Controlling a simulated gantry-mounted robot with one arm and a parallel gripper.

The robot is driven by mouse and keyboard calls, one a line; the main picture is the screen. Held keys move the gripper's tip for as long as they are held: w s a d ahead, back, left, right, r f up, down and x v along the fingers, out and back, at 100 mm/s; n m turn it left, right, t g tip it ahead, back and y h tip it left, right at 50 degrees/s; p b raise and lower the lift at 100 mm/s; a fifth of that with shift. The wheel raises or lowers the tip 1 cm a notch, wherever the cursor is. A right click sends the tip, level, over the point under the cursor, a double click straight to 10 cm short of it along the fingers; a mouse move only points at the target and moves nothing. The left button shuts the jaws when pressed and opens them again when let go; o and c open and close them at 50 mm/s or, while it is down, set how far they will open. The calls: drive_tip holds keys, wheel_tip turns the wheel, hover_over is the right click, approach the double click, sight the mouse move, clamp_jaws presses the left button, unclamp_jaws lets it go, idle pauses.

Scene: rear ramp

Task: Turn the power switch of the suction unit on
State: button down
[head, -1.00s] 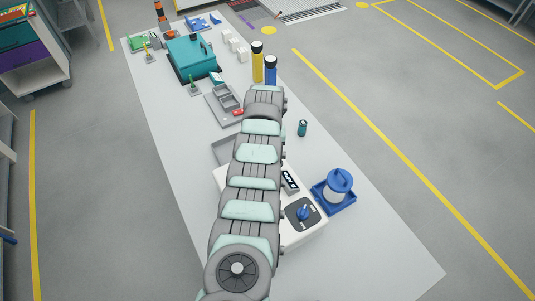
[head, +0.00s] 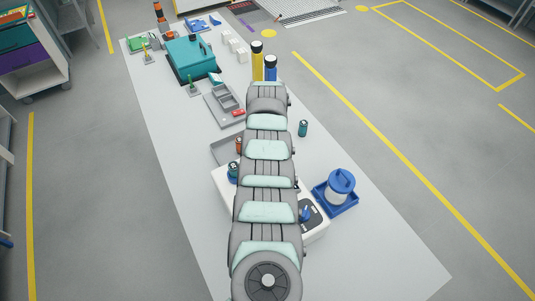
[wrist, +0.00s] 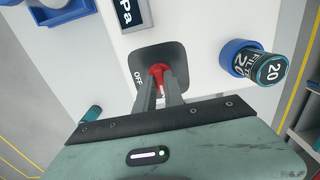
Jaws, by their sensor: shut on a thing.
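The suction unit is a white box (head: 318,231) on the table in the head view, partly hidden by my arm. Its white top (wrist: 200,25) fills the upper middle of the wrist view. The power switch is a small red lever (wrist: 158,69) on a dark square plate (wrist: 178,53), with "OFF" printed at the plate's left. My gripper (wrist: 161,78) is shut on the red lever, its two grey fingers reaching over it. The fingers cover the lower part of the lever, so its exact angle is unclear. My gripper is hidden behind my arm in the head view.
On the unit sit a blue-collared canister marked "20" (wrist: 262,63), a "Pa" display (wrist: 128,14) and a blue knob (head: 304,213). A blue-lidded jar (head: 340,187) stands in a blue tray to the right. A small teal cylinder (head: 303,128) stands beyond.

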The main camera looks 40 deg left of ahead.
drive_tip(key=c, duration=1.4)
unclamp_jaws()
drive_tip(key=shift+c, duration=0.2)
wheel_tip(320, 180, up, 11)
drive_tip(key=b, duration=0.1)
drive_tip(key=shift+b, duration=0.4)
drive_tip(key=shift+f, duration=0.1)
